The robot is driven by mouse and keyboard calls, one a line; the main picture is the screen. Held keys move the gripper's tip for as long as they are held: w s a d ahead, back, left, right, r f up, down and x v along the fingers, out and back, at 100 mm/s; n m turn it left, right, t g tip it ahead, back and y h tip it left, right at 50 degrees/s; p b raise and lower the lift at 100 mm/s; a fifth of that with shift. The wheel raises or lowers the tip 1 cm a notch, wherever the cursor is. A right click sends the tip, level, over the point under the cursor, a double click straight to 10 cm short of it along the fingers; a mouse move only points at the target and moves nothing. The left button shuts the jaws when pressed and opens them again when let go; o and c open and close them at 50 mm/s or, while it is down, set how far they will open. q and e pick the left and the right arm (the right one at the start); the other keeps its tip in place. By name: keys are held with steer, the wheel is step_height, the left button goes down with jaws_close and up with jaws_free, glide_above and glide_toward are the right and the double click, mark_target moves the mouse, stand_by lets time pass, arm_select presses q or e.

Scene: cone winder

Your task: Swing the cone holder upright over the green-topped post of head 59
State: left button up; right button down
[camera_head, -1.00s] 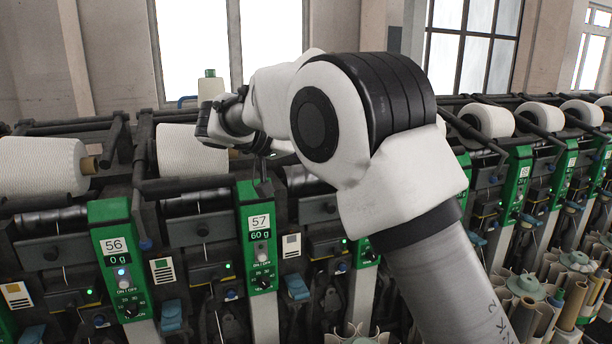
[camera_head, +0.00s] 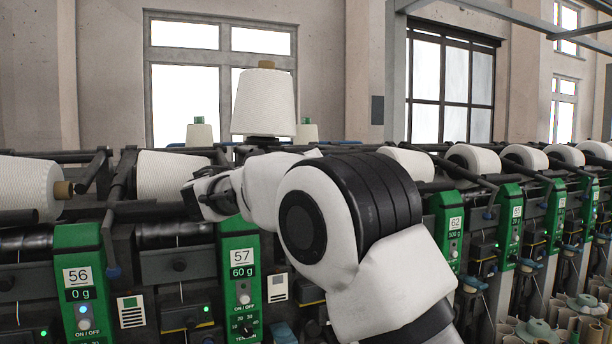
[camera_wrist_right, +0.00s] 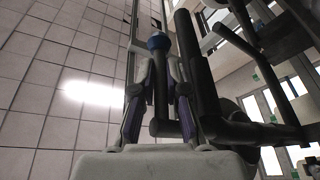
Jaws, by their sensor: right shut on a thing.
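A large white yarn cone (camera_head: 264,105) with a brown tube tip stands upright above the machine. It sits on a dark support, the cone holder (camera_head: 262,141), whose lower part is hidden by my right arm. The label of head 59 and its green-topped post are hidden behind that arm. In the right wrist view, my right gripper (camera_wrist_right: 158,62) is shut on the blue-ended dark handle (camera_wrist_right: 158,42) of the holder, one finger on each side. My left gripper is not in view.
Green-topped posts of head 56 (camera_head: 82,285) and head 57 (camera_head: 242,268) stand left of my arm, and head 62 (camera_head: 449,228) right of it. Lying cones (camera_head: 172,176) and dark bars line the machine top. The air above the row is open.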

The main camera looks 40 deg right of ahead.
steer(key=shift+r, duration=0.1)
stand_by(0.3)
steer(key=c, duration=1.3)
jaws_free()
steer(key=shift+o, duration=0.5)
steer(key=shift+d, duration=0.25)
steer(key=v, duration=1.2)
